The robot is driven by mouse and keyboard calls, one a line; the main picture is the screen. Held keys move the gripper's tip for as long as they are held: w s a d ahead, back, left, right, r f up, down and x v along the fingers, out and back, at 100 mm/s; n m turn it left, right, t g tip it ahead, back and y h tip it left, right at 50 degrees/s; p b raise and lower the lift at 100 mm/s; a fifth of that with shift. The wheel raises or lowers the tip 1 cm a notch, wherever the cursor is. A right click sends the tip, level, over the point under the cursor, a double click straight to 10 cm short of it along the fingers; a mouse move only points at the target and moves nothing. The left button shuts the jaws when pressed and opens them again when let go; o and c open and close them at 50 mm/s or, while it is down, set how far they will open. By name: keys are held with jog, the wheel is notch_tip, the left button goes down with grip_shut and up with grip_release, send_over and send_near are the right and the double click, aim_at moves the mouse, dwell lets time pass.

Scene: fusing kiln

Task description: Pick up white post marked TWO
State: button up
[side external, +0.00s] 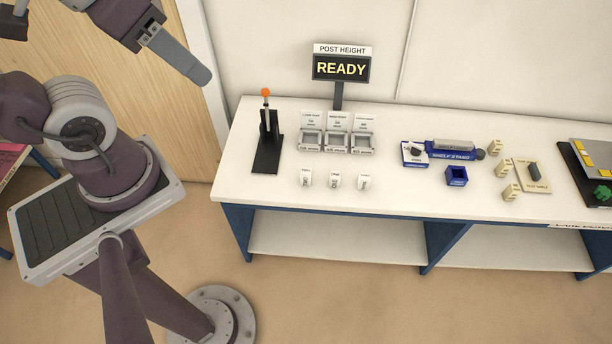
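Three small white posts stand in a row near the front edge of the white table: a left post (306,177), a middle post (335,181) and a right post (364,182). Each has dark marking on its front, too small to tell surely which one reads TWO. My gripper (190,65) is at the top left, high and well to the left of the posts, touching none of them. One grey finger shows clearly; whether the fingers are apart cannot be seen.
Behind the posts are three grey holders (337,143) with label cards, a black stand with an orange-tipped lever (267,140), and a READY sign (341,68). A blue shelf-stand fixture (452,154), blue cup (456,176) and several cream blocks (503,168) are right.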

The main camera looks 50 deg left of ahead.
jog(key=o, duration=0.4)
jog(key=shift+c, duration=0.2)
